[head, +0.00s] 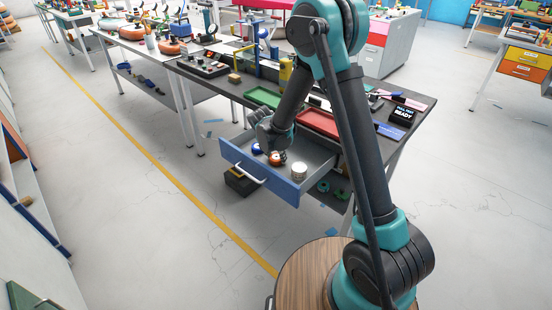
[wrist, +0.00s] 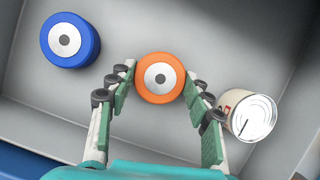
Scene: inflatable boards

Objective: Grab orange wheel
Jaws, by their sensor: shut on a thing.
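The orange wheel (wrist: 160,92) has a pale hub with a dark centre. In the wrist view it sits between the fingertips of my gripper (wrist: 160,85), which are shut on its two sides. In the head view the orange wheel (head: 275,159) shows small inside the open drawer, just below my gripper (head: 272,146). I cannot tell whether it rests on the drawer floor or is lifted.
A blue wheel (wrist: 70,40) lies to the left in the drawer (head: 262,182). A can (wrist: 247,115) stands close beside the right finger. The drawer's walls surround them. A green tray (head: 263,97) and a red tray (head: 318,123) lie on the bench above.

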